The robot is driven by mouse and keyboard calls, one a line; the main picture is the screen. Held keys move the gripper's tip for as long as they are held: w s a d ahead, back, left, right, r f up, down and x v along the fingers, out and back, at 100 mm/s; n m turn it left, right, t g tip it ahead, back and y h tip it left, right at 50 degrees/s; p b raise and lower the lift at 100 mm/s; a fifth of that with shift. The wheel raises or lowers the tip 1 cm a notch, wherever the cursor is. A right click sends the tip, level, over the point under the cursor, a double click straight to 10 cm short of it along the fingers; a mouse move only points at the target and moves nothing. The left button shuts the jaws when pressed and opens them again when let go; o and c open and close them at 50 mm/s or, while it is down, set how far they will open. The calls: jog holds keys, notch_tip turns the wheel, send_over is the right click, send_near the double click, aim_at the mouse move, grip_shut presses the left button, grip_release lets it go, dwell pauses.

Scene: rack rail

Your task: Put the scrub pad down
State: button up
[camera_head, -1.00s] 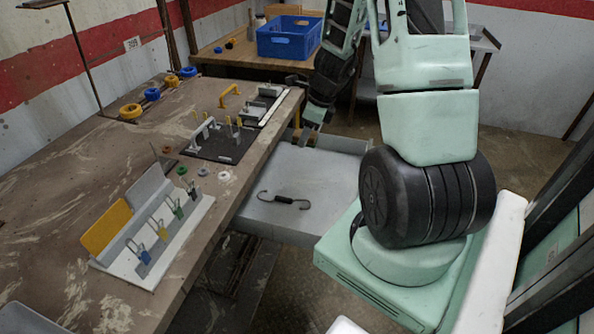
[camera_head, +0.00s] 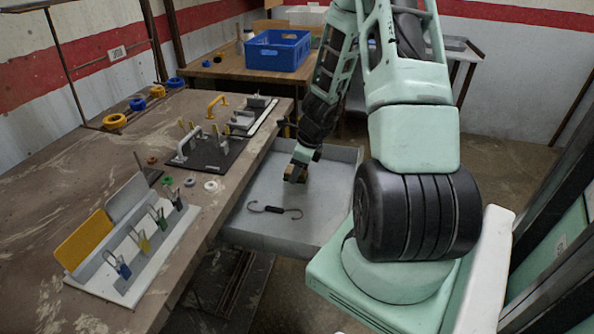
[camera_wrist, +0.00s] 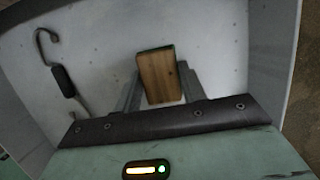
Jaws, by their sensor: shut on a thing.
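The scrub pad (camera_wrist: 160,76) is a small block with a tan, wood-like face and a green edge along its top. My gripper (camera_wrist: 158,84) is shut on it, one grey finger on each side. In the head view my gripper (camera_head: 296,176) points down within the open grey drawer (camera_head: 335,182), towards its back part. The pad is small there and partly hidden by the fingers. I cannot tell whether the pad touches the drawer floor.
A black spring with hooked ends (camera_head: 274,209) lies in the drawer, left of the pad in the wrist view (camera_wrist: 63,80). The workbench (camera_head: 60,165) beside it holds a padlock rack (camera_head: 130,250), handles and rings. A blue crate (camera_head: 278,50) stands on a back table.

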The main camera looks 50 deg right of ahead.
jog(key=shift+f, duration=0.15)
jog(key=o, duration=1)
